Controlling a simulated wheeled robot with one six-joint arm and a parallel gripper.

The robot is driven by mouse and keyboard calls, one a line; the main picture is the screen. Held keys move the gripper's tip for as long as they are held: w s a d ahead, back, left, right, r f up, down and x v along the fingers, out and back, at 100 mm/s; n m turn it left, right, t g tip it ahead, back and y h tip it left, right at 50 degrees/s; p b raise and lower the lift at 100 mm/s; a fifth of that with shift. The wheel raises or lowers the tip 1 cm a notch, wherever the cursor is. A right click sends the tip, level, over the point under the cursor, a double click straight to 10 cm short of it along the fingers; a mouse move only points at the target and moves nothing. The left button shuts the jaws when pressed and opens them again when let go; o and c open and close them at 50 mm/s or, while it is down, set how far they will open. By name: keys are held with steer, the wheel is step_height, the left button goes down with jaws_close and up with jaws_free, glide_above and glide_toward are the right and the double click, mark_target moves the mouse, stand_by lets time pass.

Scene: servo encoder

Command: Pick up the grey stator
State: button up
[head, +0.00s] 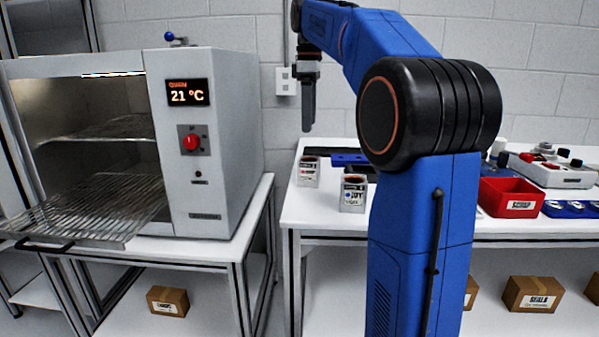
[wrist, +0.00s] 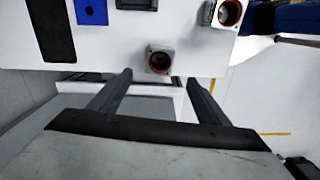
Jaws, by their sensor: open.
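Two squarish light-grey housings with round openings and orange coil inside stand on the white table. In the head view one (head: 308,171) is near the table's left end, and one (head: 354,192) is closer to the front edge. In the wrist view one (wrist: 159,61) sits at the table edge, just beyond and between the fingertips, and the other (wrist: 228,14) is at the upper right. Both carry labels too small to read. My gripper (head: 308,122) points down above the table's left end. Its fingers are apart and empty in the wrist view (wrist: 158,78).
An oven (head: 210,150) showing 21 °C stands left, its rack (head: 95,212) pulled out. A red bin (head: 510,197), a blue tray (head: 572,209) and a control box (head: 552,172) are on the table's right. In the wrist view a dark strip (wrist: 50,30) and a blue block (wrist: 91,12) lie upper left.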

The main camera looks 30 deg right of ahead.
glide_above(309, 172)
steer(key=w+d, duration=0.2)
steer(key=w, duration=0.1)
steer(key=f, duration=1)
steer(key=shift+s+a, duration=0.25)
steer(key=shift+d+f, duration=0.1)
steer(key=shift+f, duration=3.15)
steer(key=shift+w, duration=0.1)
steer(key=c, duration=1.6)
steer(key=shift+r, duration=5.05)
